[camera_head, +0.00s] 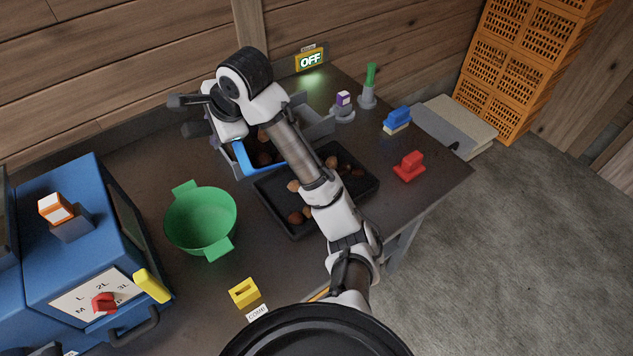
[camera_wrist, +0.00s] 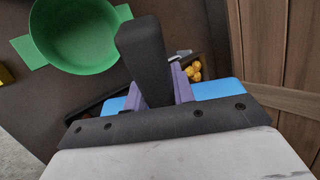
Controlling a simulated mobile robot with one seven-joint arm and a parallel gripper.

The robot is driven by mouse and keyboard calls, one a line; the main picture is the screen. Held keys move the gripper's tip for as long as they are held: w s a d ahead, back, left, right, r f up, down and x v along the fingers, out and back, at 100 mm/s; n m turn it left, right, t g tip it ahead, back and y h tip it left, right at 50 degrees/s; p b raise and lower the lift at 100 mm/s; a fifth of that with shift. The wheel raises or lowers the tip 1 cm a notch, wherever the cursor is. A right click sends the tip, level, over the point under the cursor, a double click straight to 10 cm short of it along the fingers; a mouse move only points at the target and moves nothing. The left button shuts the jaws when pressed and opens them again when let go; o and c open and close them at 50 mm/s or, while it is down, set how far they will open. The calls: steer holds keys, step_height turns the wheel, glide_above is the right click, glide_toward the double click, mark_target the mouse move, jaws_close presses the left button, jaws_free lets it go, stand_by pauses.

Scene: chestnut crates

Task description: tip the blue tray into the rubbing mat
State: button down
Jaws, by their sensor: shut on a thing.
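The blue tray (camera_head: 243,160) shows as a bright blue rim under my forearm, in front of a grey bin. It shows in the wrist view (camera_wrist: 215,89) as blue strips on both sides of the purple fingers. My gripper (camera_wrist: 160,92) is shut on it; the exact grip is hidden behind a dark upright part. Brown chestnuts show just inside the blue rim, but I cannot tell whether they lie in the tray or in the bin. A flat black tray with several chestnuts, probably the rubbing mat (camera_head: 270,203), lies right beside it, partly covered by my arm.
The grey bin (camera_head: 318,127) stands behind. A green bowl (camera_head: 200,218) and a blue machine (camera_head: 85,245) stand left. A yellow block (camera_head: 243,292) lies in front. A red block (camera_head: 409,166), blue block (camera_head: 397,119) and green-handled tool (camera_head: 369,85) stand right. The table's right front is clear.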

mark_target(244, 153)
steer(key=shift+s+d+r+t+y, duration=0.2)
steer(key=shift+d+y, duration=0.15)
steer(key=shift+d, duration=0.15)
steer(key=shift+s+d+r+t+y, duration=0.15)
steer(key=shift+d+y, duration=0.15)
steer(key=shift+d, duration=0.25)
steer(key=shift+s+d+r+t+y, duration=0.1)
steer(key=shift+s+d+y, duration=0.1)
steer(key=shift+d+y, duration=0.25)
stand_by(0.4)
steer(key=shift+s+d+t+y, duration=0.15)
steer(key=shift+s+d+y, duration=0.2)
steer(key=shift+d, duration=0.3)
steer(key=shift+s+d+t+y, duration=0.1)
steer(key=shift+d+y, duration=0.35)
steer(key=shift+d, duration=0.15)
